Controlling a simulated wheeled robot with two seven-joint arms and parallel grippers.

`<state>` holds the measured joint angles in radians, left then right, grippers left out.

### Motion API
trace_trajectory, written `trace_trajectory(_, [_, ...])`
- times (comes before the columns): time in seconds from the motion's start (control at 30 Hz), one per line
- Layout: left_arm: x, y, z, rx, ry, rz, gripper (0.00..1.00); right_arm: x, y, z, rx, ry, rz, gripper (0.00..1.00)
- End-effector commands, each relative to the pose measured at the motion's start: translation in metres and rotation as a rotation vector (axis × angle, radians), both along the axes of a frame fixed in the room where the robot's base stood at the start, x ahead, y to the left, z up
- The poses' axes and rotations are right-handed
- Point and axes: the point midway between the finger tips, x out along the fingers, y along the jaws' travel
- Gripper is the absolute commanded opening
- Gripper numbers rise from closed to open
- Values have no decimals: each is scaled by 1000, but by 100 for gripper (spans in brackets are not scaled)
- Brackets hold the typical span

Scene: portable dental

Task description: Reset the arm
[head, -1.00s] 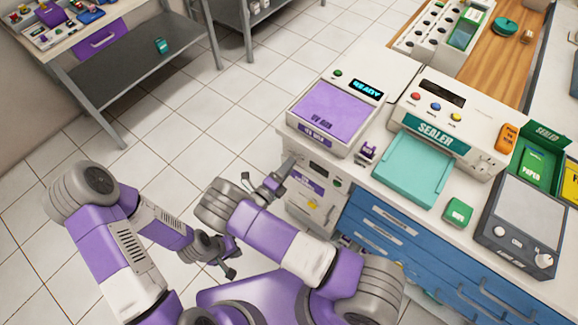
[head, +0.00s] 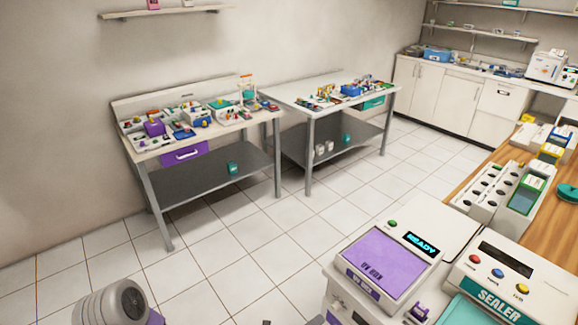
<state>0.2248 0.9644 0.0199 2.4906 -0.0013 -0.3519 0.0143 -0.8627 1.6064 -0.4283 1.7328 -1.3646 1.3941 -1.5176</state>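Only a grey, ribbed joint of my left arm with a bit of purple shows at the bottom left edge of the head view. A small dark piece shows at the bottom edge near the middle, too little to identify. Neither gripper can be seen, so what they hold is hidden below the picture.
A white unit with a purple lid (head: 390,266) and a READY display stands at the lower right beside the sealer (head: 510,285). Two workbenches, one with a purple drawer (head: 184,154) and one with a white top (head: 285,92), stand by the wall. Tiled floor (head: 235,225) lies clear between.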

Motion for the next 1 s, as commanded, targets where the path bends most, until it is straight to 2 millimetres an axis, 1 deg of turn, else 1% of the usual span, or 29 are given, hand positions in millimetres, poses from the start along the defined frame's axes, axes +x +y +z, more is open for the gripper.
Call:
trace_trajectory(0.07, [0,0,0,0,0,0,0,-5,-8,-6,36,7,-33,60])
trace_trajectory(0.17, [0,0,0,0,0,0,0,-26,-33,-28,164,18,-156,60])
trace_trajectory(0.2, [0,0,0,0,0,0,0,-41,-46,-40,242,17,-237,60])
trace_trajectory(0.27, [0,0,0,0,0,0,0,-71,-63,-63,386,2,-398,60])
trace_trajectory(0.3, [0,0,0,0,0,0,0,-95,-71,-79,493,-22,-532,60])
trace_trajectory(0.37, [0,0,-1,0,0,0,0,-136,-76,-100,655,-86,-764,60])
trace_trajectory(0.4, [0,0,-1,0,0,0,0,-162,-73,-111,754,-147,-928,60])
trace_trajectory(0.47, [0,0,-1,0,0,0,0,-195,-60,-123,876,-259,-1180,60])
trace_trajectory(0.5, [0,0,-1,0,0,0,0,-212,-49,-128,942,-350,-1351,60])
trace_trajectory(0.57, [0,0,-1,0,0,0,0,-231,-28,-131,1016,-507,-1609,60])
trace_trajectory(0.6, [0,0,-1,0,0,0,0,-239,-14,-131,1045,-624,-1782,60])
trace_trajectory(0.67, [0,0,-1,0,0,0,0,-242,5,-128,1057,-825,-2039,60])
trace_trajectory(0.7, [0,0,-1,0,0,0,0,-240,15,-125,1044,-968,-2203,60])
trace_trajectory(0.77, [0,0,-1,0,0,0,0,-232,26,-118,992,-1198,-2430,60])
trace_trajectory(0.8, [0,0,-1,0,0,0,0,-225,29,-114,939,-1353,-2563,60])
trace_trajectory(0.83, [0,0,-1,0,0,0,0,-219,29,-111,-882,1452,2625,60])
trace_trajectory(0.9, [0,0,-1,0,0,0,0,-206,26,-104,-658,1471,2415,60])
trace_trajectory(0.93, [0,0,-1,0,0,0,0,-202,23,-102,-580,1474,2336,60])
trace_trajectory(1.0, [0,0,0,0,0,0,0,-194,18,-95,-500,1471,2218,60])
